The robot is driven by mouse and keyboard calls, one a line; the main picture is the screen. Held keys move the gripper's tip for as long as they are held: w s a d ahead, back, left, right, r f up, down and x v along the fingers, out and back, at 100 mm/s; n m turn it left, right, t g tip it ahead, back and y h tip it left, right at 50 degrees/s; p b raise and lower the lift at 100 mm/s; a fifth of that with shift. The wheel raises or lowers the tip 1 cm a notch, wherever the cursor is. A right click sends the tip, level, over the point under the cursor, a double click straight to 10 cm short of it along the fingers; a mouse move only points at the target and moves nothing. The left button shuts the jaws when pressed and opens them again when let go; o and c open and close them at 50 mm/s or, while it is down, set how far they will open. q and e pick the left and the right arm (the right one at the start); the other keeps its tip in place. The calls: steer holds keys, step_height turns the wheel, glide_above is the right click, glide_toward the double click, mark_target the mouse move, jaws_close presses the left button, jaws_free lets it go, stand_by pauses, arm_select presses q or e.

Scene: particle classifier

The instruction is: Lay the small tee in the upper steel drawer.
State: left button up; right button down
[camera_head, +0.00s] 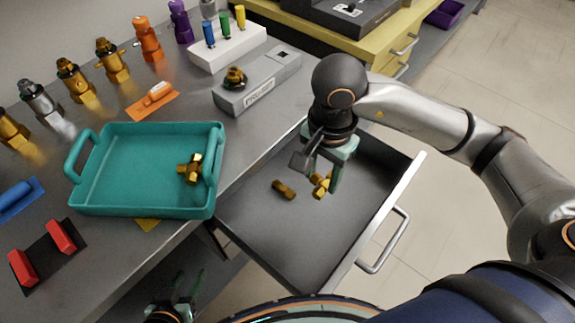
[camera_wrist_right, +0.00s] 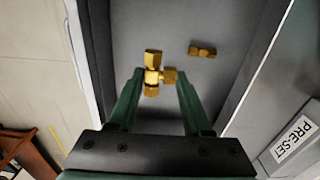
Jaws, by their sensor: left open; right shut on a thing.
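The open steel drawer (camera_head: 250,220) juts out below the bench top. My right gripper (camera_head: 322,178) reaches down into it, its fingers shut on a small brass tee (camera_head: 320,186). In the right wrist view the tee (camera_wrist_right: 153,76) sits between the fingertips, over the dark drawer floor. I cannot tell whether it touches the floor. A short brass fitting (camera_head: 284,189) lies on the drawer floor, apart from the tee; it also shows in the right wrist view (camera_wrist_right: 202,51). My left gripper (camera_head: 187,287) is open and empty, low at the bottom of the head view.
A teal tray (camera_head: 130,207) on the bench holds another brass fitting (camera_head: 190,168) with several arms. A grey PRE-SET block (camera_head: 258,88) stands behind the drawer. Several fittings line the bench's back. The drawer's front wall (camera_head: 385,208) and handle (camera_head: 385,250) face the open floor.

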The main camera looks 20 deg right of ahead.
steer(key=w+d+f, duration=0.4)
steer(key=w, duration=0.2)
steer(key=b, duration=0.2)
glide_above(323, 167)
steer(key=f, duration=0.5)
steer(key=shift+s+a, duration=0.1)
steer(key=shift+s, duration=0.2)
steer(key=shift+w+f, duration=0.3)
steer(key=shift+f, duration=0.2)
arm_select(q)
steer(key=shift+s+a+f, duration=0.2)
steer(key=shift+s+f, duration=0.1)
steer(key=shift+f, duration=0.25)
steer(key=shift+s+a+f, duration=0.15)
steer(key=shift+s+f, duration=0.1)
steer(key=shift+f, duration=0.25)
arm_select(e)
steer(key=shift+f, duration=1.4)
arm_select(q)
steer(key=shift+f, duration=0.1)
arm_select(e)
steer(key=shift+f, duration=0.1)
steer(key=c, duration=0.8)
jaws_free()
steer(key=shift+f, duration=0.1)
arm_select(q)
steer(key=shift+w, duration=0.1)
arm_select(e)
steer(key=o, duration=0.5)
steer(key=shift+c, duration=0.2)
